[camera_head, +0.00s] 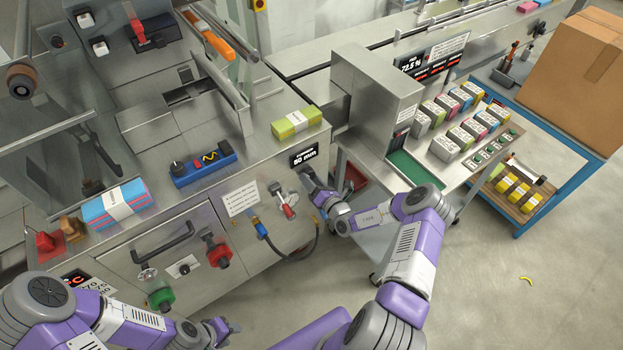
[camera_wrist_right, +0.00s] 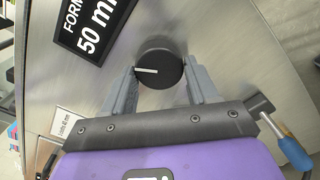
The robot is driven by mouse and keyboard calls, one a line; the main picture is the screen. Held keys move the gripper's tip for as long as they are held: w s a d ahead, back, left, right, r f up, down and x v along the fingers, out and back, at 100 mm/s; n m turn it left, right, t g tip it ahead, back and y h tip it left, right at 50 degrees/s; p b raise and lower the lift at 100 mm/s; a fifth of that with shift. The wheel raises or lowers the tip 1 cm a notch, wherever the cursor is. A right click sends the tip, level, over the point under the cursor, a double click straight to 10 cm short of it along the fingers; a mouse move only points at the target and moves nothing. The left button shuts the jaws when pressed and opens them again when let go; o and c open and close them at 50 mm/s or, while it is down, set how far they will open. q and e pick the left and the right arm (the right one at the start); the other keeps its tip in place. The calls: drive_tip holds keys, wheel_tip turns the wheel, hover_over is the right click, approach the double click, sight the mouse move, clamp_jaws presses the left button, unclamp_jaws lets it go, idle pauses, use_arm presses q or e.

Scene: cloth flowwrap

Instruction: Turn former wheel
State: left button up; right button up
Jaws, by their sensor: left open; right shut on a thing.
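The former wheel is a round black knob (camera_wrist_right: 160,66) with a white pointer line, on the steel front panel in the right wrist view. The pointer points left. A black display (camera_wrist_right: 93,22) beside it reads "50 mm"; it also shows in the head view (camera_head: 304,156). My right gripper (camera_wrist_right: 160,78) has its two grey fingers on either side of the knob, shut on it. In the head view my right gripper (camera_head: 308,182) is at the panel and mostly covers the knob. My left gripper (camera_head: 222,327) is open and empty, low in front of the machine.
A red-handled valve (camera_head: 285,200) and a hose (camera_head: 305,248) sit on the panel left of and below my right gripper. A green-yellow cloth pack (camera_head: 297,122) lies on the machine top. A blue-framed cart (camera_head: 540,150) stands at the right.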

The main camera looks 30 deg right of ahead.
drive_tip(key=shift+d+n+p, duration=0.2)
drive_tip(key=shift+n+p, duration=2.3)
drive_tip(key=shift+n, duration=3.5)
drive_tip(key=o, duration=1.1)
drive_tip(key=shift+c, duration=0.2)
drive_tip(key=s, duration=0.7)
drive_tip(key=shift+s+d+p, duration=0.3)
drive_tip(key=shift+p, duration=0.05)
